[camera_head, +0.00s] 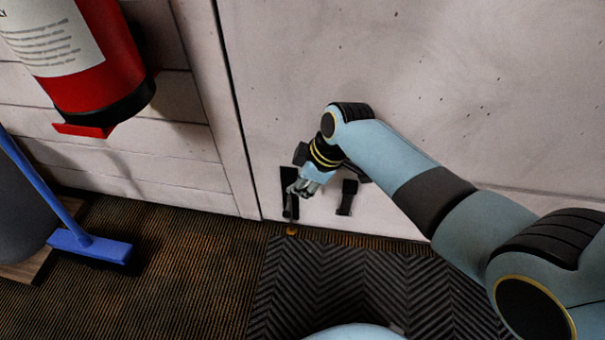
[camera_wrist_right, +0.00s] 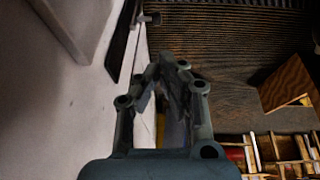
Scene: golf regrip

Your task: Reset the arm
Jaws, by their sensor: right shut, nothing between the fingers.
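My right arm reaches in from the right in the head view. My right gripper (camera_head: 297,189) is shut and empty, close to the pale wall, in front of a narrow black upright strip (camera_head: 289,208). I cannot tell whether it touches the strip. In the right wrist view the fingertips (camera_wrist_right: 170,66) are drawn together with nothing held between them. A dark strip (camera_wrist_right: 123,38) on the wall and a small metallic knob-like piece (camera_wrist_right: 149,18) lie beyond them. My left gripper is not in view.
A second black piece (camera_head: 347,197) is on the pale wall (camera_head: 450,80). A red extinguisher (camera_head: 95,70) hangs upper left; a blue broom (camera_head: 90,245) stands lower left. A dark ribbed mat (camera_head: 340,275) covers the floor. The wrist view shows a wooden block (camera_wrist_right: 285,82).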

